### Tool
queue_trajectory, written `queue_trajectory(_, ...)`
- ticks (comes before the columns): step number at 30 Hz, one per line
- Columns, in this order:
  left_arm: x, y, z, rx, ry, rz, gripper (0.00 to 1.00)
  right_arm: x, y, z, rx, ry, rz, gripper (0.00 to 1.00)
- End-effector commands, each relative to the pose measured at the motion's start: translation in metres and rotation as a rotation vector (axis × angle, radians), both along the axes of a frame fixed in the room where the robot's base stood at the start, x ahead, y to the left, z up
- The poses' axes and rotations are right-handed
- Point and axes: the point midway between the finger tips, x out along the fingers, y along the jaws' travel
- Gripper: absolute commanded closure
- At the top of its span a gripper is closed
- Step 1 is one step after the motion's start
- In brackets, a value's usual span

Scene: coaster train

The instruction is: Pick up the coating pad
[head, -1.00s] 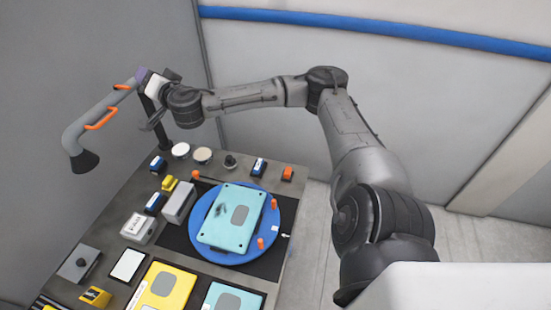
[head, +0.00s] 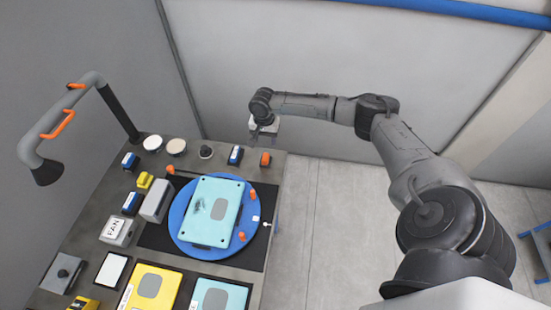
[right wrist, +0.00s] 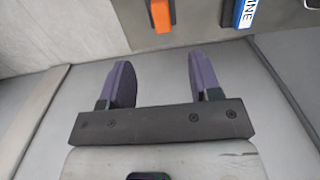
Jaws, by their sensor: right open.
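No item carries a label I can read as coating pad, so I cannot tell for sure which one it is. Small candidates along the far edge of the bench are an orange block (head: 265,158) and a blue block with a white label (head: 235,155). In the right wrist view the orange block (right wrist: 161,15) and the blue block (right wrist: 244,13), lettered "INE", lie beyond my fingertips. My right gripper (head: 263,134) is open and empty, just beyond the bench's far right corner; its purple fingers show in the right wrist view (right wrist: 162,78). My left gripper is out of view.
A blue turntable (head: 180,230) carries a teal panel (head: 212,205) with a dark smudge. Two round pale discs (head: 176,146) and a dark knob (head: 206,152) stand along the far edge. A grey hose arm (head: 62,110) rises at left.

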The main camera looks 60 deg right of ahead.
Motion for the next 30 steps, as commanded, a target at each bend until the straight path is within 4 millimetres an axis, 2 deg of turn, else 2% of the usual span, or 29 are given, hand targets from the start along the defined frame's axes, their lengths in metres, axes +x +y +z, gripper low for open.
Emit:
queue_trajectory(3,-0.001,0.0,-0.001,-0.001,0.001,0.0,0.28,-0.001,0.001,-0.023,0.002,0.003,-0.001,0.43)
queue_trajectory(9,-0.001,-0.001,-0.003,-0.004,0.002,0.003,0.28,0.0,0.0,-0.054,0.0,0.001,-0.002,0.43)
queue_trajectory(20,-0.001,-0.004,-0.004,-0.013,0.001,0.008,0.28,0.0,0.0,-0.076,-0.002,0.0,-0.001,0.43)
queue_trajectory(30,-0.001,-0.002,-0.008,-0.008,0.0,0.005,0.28,0.002,-0.001,-0.117,-0.002,-0.001,-0.003,0.43)
